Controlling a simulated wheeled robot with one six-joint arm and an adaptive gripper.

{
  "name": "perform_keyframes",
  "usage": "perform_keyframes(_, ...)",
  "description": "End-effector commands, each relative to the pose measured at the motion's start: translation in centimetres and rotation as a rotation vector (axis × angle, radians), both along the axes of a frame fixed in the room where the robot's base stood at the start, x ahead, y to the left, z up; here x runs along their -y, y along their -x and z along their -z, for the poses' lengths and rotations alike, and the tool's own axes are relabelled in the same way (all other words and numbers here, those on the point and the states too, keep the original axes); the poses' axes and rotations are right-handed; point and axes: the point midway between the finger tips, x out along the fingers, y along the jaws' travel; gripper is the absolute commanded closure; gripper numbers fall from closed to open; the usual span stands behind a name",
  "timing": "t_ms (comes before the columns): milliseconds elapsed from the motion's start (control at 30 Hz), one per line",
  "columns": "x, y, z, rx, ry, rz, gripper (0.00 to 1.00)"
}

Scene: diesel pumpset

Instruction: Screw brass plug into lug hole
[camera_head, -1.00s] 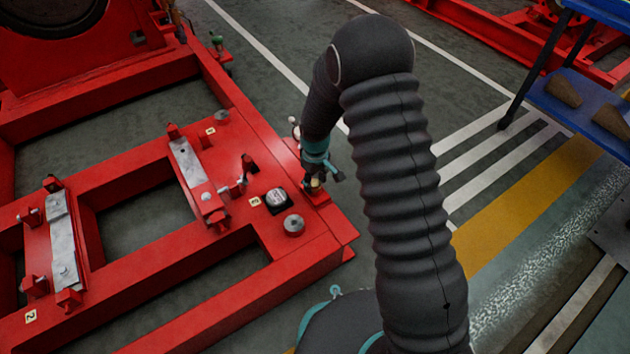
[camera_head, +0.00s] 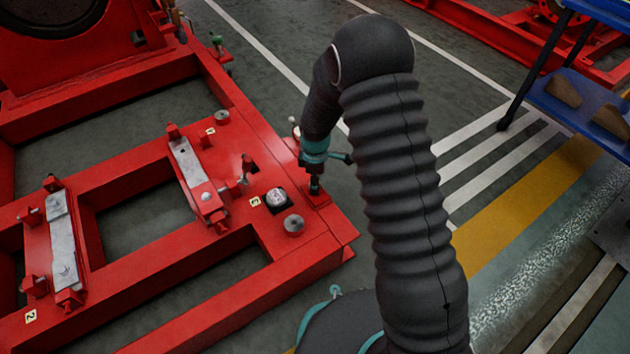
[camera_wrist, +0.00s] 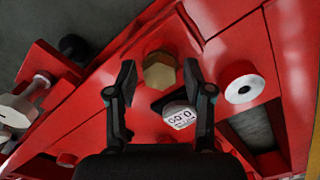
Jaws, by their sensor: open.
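The brass plug (camera_wrist: 159,71) shows its hexagonal head in the wrist view, between and just beyond my two fingertips. My gripper (camera_wrist: 160,82) is open, with a finger on each side of the plug and a gap to each. In the head view my gripper (camera_head: 315,190) points down at the right edge of the red frame, over a small red lug plate (camera_head: 322,199). The plug is hidden behind my gripper there. The lug hole and the plug's thread cannot be seen, so how deep it sits cannot be told.
A gauge with a white numbered face (camera_wrist: 180,115) sits close to my right finger; it also shows in the head view (camera_head: 276,197). A round grey disc (camera_head: 294,224) stands nearby on the red frame (camera_head: 315,247). A clamp with a bolt (camera_wrist: 38,86) is at left.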

Motion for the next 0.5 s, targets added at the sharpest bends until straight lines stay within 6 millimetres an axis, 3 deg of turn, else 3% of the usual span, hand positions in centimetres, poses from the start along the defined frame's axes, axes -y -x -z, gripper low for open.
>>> perform_keyframes(200,0.00,0.00,0.00,0.000,0.000,-0.112,0.48)
perform_keyframes(500,0.03,-0.03,0.05,0.000,0.000,-0.114,0.48)
